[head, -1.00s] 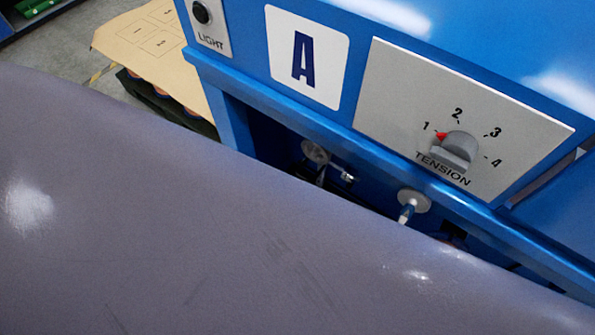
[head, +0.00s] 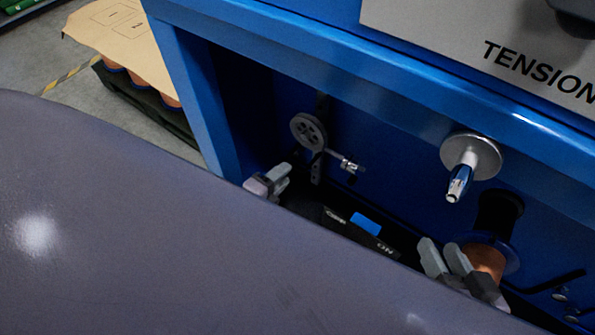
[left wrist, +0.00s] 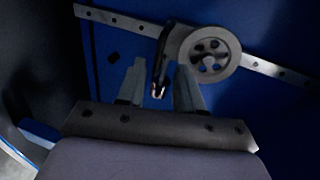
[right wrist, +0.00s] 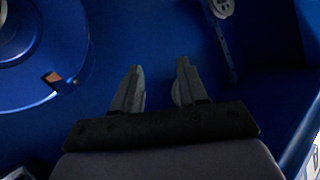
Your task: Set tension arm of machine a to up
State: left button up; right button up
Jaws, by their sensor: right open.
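Inside the blue machine's recess, a grey pulley wheel (head: 308,130) sits on the back wall. The tension arm (head: 338,157) runs from near it toward the lower right in the head view and ends in a small metal tip. In the left wrist view the pulley wheel (left wrist: 209,56) is near, and the dark arm (left wrist: 163,65) with its shiny tip shows between and beyond the fingertips; contact cannot be told. My left gripper (head: 280,175) is open, left of and below the pulley. My right gripper (head: 443,250) is open and empty, in front of a copper spool (head: 488,262).
A metal spindle (head: 470,155) sticks out above the spool. A black switch box with a blue rocker (head: 366,222) lies low between the grippers. The recess's blue top edge (head: 370,85) runs above them. The tension panel (head: 450,35) is partly in view.

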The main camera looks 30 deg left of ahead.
pick_arm(q)
jog(key=b+x, duration=0.2)
jog(key=x, duration=0.3)
jog(key=shift+w+f+b, duration=0.3)
jog(key=shift+w+b, duration=0.05)
jog(key=shift+b+x, duration=0.3)
jog(key=shift+x, duration=0.55)
pick_arm(e)
jog(key=shift+d+f+n+t, duration=0.2)
jog(key=shift+d+n+t, duration=0.1)
jog(key=shift+t, duration=0.3)
pick_arm(q)
jog(key=shift+r, duration=0.1)
grip_shut()
